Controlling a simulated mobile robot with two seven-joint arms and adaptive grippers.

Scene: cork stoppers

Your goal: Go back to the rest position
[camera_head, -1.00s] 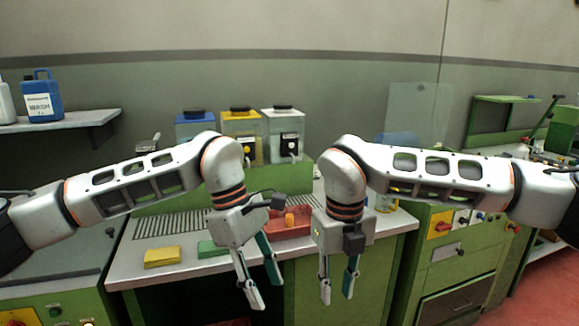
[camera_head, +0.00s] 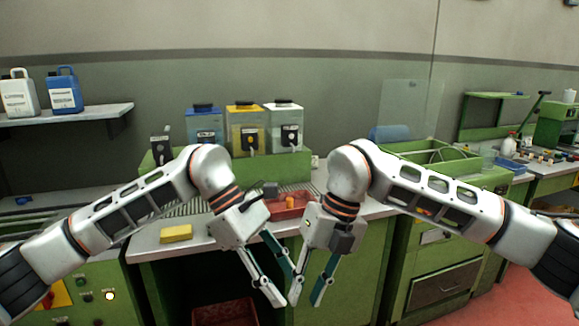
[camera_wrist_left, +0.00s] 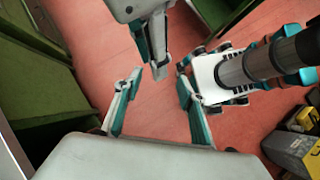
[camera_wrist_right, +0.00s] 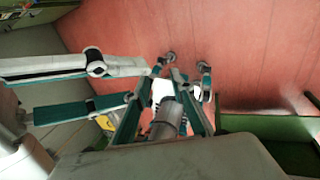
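In the head view my left gripper (camera_head: 282,288) and my right gripper (camera_head: 306,303) hang in front of the bench edge, close together with fingers slanting toward each other. The left wrist view shows the left gripper (camera_wrist_left: 158,72) with its two fingers apart and nothing between them. The right wrist view shows the right gripper (camera_wrist_right: 165,76) also with fingers apart and empty. Fingers of the other gripper show in each wrist view. Whether the two grippers touch is unclear.
A green bench carries a yellow sponge (camera_head: 176,233), a red tray (camera_head: 278,210) with an orange piece, and blue (camera_head: 204,125), yellow (camera_head: 245,128) and white (camera_head: 283,128) dispensers. A red crate (camera_head: 225,313) sits below. The wrist views show red floor (camera_wrist_right: 260,60) below the grippers.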

